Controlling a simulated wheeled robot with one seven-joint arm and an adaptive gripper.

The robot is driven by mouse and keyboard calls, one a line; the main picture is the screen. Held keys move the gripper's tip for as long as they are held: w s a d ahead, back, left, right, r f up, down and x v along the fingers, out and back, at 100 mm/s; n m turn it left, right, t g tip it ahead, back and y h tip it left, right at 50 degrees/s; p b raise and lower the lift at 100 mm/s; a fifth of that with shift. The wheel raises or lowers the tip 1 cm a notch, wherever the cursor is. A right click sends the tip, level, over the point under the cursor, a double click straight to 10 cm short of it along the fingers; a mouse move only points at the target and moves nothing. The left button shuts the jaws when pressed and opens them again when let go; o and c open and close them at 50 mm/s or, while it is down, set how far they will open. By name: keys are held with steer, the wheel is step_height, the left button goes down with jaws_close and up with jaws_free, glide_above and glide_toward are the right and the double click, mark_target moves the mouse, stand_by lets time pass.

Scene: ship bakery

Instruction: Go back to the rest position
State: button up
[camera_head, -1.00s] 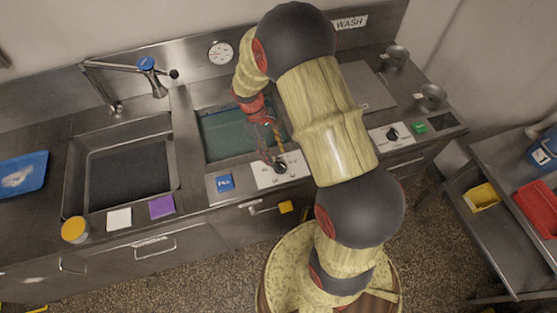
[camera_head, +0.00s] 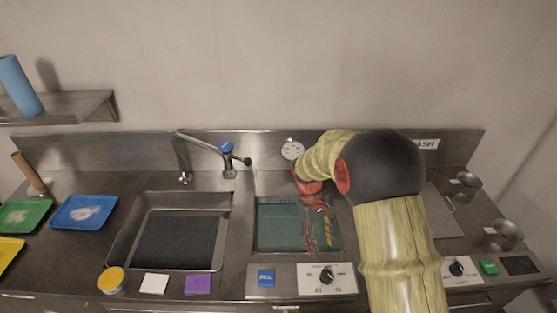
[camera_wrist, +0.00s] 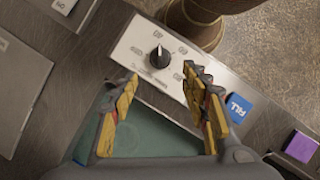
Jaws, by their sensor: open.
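My gripper (camera_head: 319,243) hangs over the green-bottomed basin (camera_head: 272,236), just behind the control panel with a black knob. In the wrist view my gripper (camera_wrist: 160,112) is open, its yellow-padded fingers apart with nothing between them. The panel (camera_wrist: 140,50) and its knob (camera_wrist: 160,57) lie beyond the fingertips. The knob also shows in the head view (camera_head: 326,276). My arm reaches in from the lower right and hides part of the counter right of the basin.
A blue button (camera_head: 265,278) sits left of the panel. An empty-looking sink (camera_head: 122,245) with a tap (camera_head: 228,160) is farther left, with blue (camera_head: 60,213) and green (camera_head: 15,226) trays beyond. Metal cups (camera_head: 506,234) stand at the right. The wall rises behind the counter.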

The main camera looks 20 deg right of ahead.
steer(key=s+a+r+m+t+b, duration=0.2)
steer(key=s+a+r+t+b, duration=0.3)
steer(key=s+r, duration=0.2)
steer(key=s+a+r+m+t+y+b, duration=0.1)
steer(key=s+a+r+t+b, duration=0.3)
steer(key=s+r, duration=0.3)
steer(key=s+a+b, duration=0.1)
steer(key=s, duration=0.2)
steer(key=shift+a+r+m+t+b, duration=0.2)
steer(key=shift+r+m+t+b, duration=0.15)
steer(key=shift+m+t, duration=0.05)
